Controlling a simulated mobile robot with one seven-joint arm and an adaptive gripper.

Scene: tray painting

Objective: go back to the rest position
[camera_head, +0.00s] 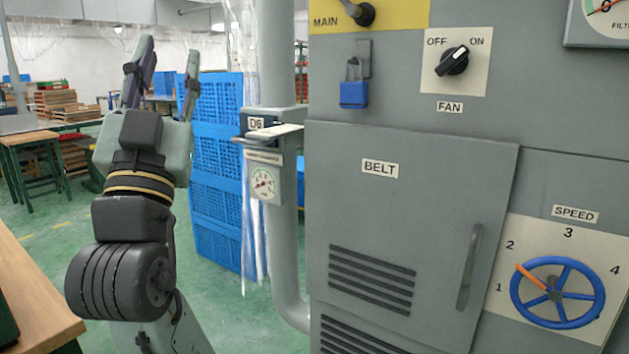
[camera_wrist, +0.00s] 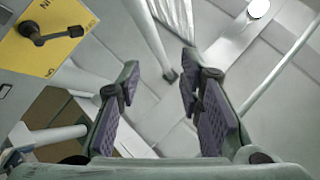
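My gripper (camera_head: 163,78) is raised at the left in the head view, with its fingers pointing up. The two fingers stand well apart and nothing is between them. In the wrist view my gripper (camera_wrist: 160,108) also shows open and empty, with purple pads on the fingers. It is clear of the grey machine cabinet (camera_head: 400,230) to the right and touches nothing that I can see.
The cabinet carries a FAN switch (camera_head: 453,61), a blue padlock (camera_head: 354,93), a BELT door handle (camera_head: 469,268) and a blue SPEED wheel (camera_head: 563,321). Blue crates (camera_head: 215,170) stand behind my arm. A wooden table edge (camera_head: 35,300) is at the lower left.

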